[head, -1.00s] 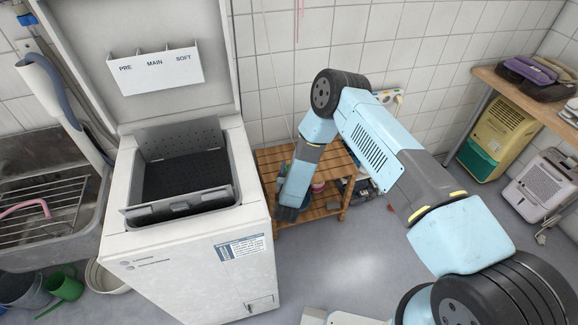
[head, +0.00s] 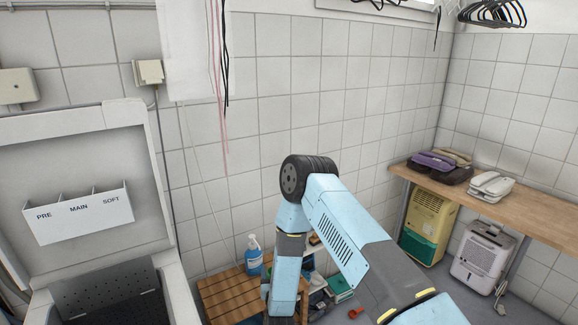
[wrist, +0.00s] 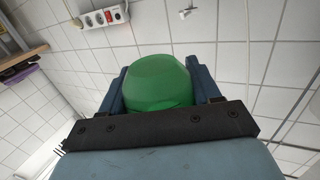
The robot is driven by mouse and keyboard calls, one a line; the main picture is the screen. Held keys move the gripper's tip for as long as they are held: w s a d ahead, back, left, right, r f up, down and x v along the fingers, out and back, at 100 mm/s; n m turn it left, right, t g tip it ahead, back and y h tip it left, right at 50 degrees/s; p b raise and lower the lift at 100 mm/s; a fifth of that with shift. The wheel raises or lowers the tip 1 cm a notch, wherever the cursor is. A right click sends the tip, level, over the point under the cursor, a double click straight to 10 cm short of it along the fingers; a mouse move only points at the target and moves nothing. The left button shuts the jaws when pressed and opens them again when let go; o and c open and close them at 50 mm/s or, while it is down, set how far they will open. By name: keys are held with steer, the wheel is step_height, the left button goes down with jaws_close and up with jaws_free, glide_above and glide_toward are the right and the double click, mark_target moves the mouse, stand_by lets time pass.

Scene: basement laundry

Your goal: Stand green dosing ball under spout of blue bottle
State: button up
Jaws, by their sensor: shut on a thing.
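In the wrist view the green dosing ball (wrist: 155,84) sits between the two blue fingers of my gripper (wrist: 157,78), which is shut on it. The ball's lower part is hidden behind the dark gripper bar. In the head view the blue bottle (head: 254,262) with its pale pump top stands upright on the slatted wooden rack (head: 222,297), just left of my forearm. My gripper's fingertips and the ball do not show in the head view. The bottle does not show in the wrist view, so I cannot tell how far the ball is from its spout.
Other small items (head: 339,284) lie behind and right of my forearm. The open white washer lid with a dispenser (head: 80,213) stands at left. At right are a wooden bench (head: 480,200), a yellow-green unit (head: 428,222) and a white unit (head: 482,255). Cords hang above the rack.

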steer(key=w+d+r+h, duration=0.1)
steer(key=d+r, duration=0.4)
steer(key=d, duration=0.5)
steer(key=w+d+r+m, duration=0.15)
steer(key=d+r, duration=0.25)
steer(key=d, duration=0.5)
steer(key=w+d+r+h, duration=0.15)
steer(key=d+r, duration=0.35)
steer(key=d, duration=0.5)
steer(key=s+f, duration=0.5)
steer(key=f, duration=0.2)
steer(key=shift+s, duration=0.2)
steer(key=shift+d, duration=0.15)
